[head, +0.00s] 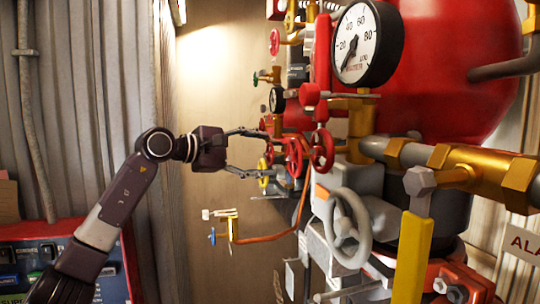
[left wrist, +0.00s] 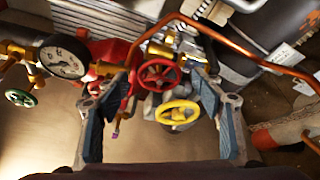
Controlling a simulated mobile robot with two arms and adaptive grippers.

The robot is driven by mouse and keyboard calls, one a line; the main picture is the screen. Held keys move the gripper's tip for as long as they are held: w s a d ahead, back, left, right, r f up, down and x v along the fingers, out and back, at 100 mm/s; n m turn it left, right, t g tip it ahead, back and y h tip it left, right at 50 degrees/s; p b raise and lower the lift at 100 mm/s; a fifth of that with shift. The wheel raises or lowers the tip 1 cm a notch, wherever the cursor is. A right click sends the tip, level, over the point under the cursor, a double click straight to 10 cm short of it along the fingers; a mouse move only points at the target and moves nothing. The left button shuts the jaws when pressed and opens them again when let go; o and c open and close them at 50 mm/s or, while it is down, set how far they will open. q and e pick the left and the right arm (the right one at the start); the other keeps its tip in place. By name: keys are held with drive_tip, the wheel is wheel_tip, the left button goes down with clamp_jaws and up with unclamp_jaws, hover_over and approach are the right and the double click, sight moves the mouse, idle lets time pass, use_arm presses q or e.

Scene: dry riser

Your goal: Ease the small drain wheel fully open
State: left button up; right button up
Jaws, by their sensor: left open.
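Several small wheels show, and I cannot tell which one is the drain wheel. In the head view my left gripper (head: 262,153) reaches in from the left, open and empty, just left of two red wheels (head: 322,150) (head: 294,157). A small yellow wheel (head: 263,172) shows by its lower fingertip. In the left wrist view a red wheel (left wrist: 158,75) and the yellow wheel (left wrist: 177,112) appear between the spread fingers (left wrist: 164,80). Contact with either wheel cannot be made out. My right gripper is not in view.
A large grey wheel (head: 350,228) and yellow lever (head: 411,258) stand at the lower right, below a pressure gauge (head: 368,43) and red tank (head: 450,75). A green wheel (left wrist: 20,97) lies left.

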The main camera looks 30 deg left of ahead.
use_arm(q)
drive_tip(key=v, duration=0.8)
drive_tip(key=shift+s, duration=0.35)
